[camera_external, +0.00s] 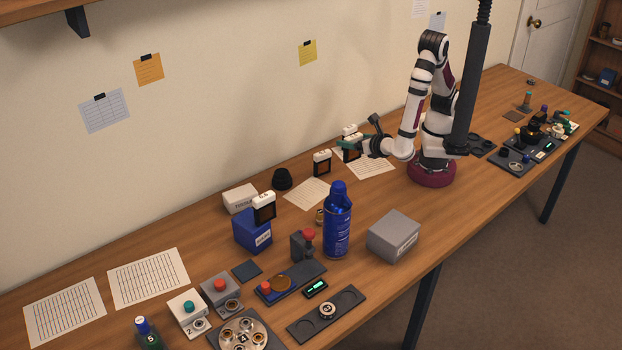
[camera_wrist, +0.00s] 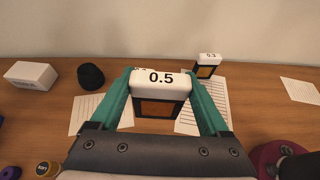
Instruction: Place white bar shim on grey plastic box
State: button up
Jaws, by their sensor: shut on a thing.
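My gripper (camera_external: 349,146) has teal fingers shut on a white bar shim marked 0.5 (camera_wrist: 161,80), a white top bar with a dark framed panel below. In the external view this shim (camera_external: 351,131) shows partly behind the fingers, upright, near the wall side of the table; I cannot tell whether it is clear of the tabletop. The grey plastic box (camera_external: 388,236) stands at the front of the table, right of the blue spray can, with a label on its side. Its visible top is bare. The box is not in the wrist view.
A similar shim marked 0.3 (camera_wrist: 207,66) stands beyond the held one. Another stands on the blue box (camera_external: 252,234). The tall blue spray can (camera_external: 338,225) stands just left of the grey box. A black cap (camera_external: 282,179) and a white box (camera_external: 240,198) stand further left.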

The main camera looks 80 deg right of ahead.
jog(key=shift+d+r, duration=0.1)
jog(key=shift+d, duration=0.1)
jog(key=s+a+r+n+t+y, duration=0.25)
jog(key=a+n+t+y, duration=0.2)
jog(key=a, duration=0.95)
jog(key=r+n+y, duration=0.2)
jog(key=n+y, duration=0.4)
send_over(393, 226)
jog(key=shift+m, duration=0.25)
notch_tip(393, 226, down, 8)
jog(key=shift+r, duration=0.1)
jog(key=o, duration=1.2)
jog(key=v, duration=1.2)
jog(key=shift+s+a, duration=0.15)
jog(key=shift+a, duration=0.05)
